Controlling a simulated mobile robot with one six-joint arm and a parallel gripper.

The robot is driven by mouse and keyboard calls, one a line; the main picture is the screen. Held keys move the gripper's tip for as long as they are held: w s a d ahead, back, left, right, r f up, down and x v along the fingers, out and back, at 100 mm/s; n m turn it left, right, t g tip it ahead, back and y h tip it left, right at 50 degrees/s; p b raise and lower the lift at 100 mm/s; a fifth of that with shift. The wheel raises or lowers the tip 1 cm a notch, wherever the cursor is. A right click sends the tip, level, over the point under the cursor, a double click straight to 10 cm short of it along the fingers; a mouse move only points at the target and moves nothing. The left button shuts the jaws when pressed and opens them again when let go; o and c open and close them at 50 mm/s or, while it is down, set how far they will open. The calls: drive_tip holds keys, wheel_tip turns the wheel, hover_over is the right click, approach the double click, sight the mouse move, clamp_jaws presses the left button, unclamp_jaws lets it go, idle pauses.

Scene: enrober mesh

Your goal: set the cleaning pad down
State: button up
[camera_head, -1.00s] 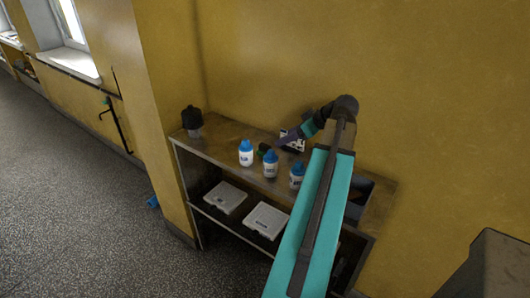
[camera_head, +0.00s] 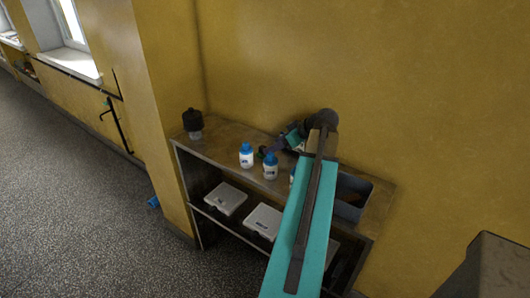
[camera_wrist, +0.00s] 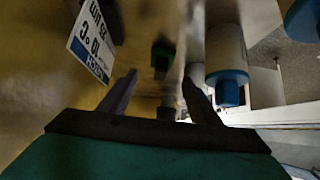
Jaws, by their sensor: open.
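A small dark green and black thing (camera_head: 262,153), perhaps the cleaning pad, is on the top of the shelf unit (camera_head: 232,140), behind the white bottles. It also shows in the wrist view (camera_wrist: 163,55), beyond and between my fingertips, and looks apart from them. I cannot tell its exact shape. My gripper (camera_wrist: 160,74) is open, with nothing seen held between its fingers. In the head view my gripper (camera_head: 274,150) is low over the shelf top, just right of the green thing, partly hidden by my arm.
White bottles with blue caps (camera_head: 246,155) (camera_head: 270,166) stand in front; one bottle (camera_wrist: 226,60) is close beside my right finger. A printed card (camera_wrist: 92,40) is beside the left finger. A black-topped jar (camera_head: 193,123) stands left, a grey bin (camera_head: 353,209) right. White cases (camera_head: 225,198) lie below.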

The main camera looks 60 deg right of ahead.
sight(265, 147)
drive_tip(key=shift+x, duration=0.9)
drive_tip(key=shift+p+x, duration=1.25)
drive_tip(key=shift+x, duration=1.4)
drive_tip(key=c, duration=1.2)
drive_tip(key=shift+r, duration=0.25)
drive_tip(key=shift+r+b, duration=1.35)
drive_tip(key=shift+r, duration=3.4)
